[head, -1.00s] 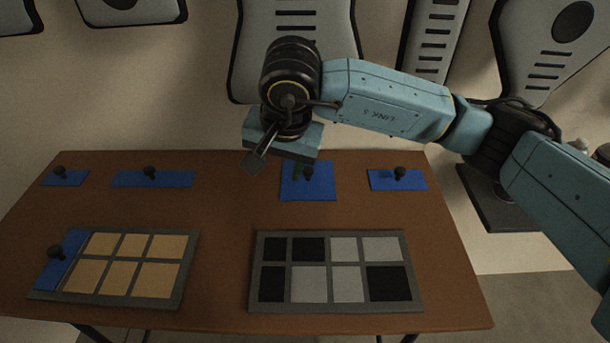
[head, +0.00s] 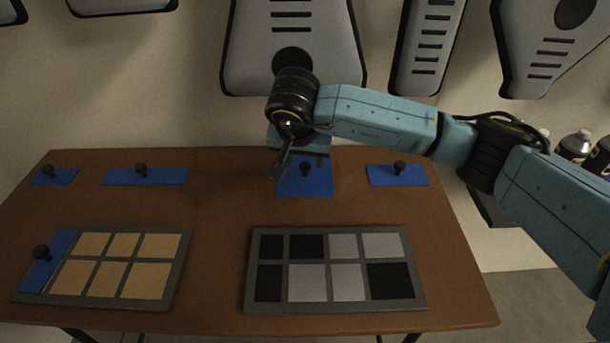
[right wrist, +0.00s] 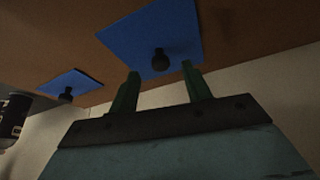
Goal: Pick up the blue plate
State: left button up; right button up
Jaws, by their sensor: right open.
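Several blue plates with black knobs are in view. The square one (head: 318,183) lies at the back of the brown table, right of its middle. Its black knob (head: 305,169) stands upright. My right gripper (head: 297,165) is open and empty, over the back edge of this plate. In the right wrist view, the two green fingers of the right gripper (right wrist: 160,70) stand apart, with the knob (right wrist: 160,62) of this blue plate (right wrist: 150,28) seen between their tips. I cannot tell the exact gap to the knob. My left gripper is not in view.
Other blue plates lie at the back right (head: 380,177), back left (head: 115,177) and far left (head: 42,179). Another lies on the left tray (head: 110,300), beside orange tiles. A right tray (head: 335,306) holds black and grey tiles. The table's middle (head: 220,210) is clear.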

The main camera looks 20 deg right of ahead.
aim_at(305, 170)
jog(key=shift+x, duration=1.5)
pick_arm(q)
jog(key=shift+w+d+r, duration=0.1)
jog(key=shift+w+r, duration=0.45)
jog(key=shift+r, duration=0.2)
pick_arm(e)
jog(key=shift+c, duration=0.5)
jog(key=c, duration=0.7)
jog(key=shift+r, duration=0.1)
jog(key=shift+c, duration=0.2)
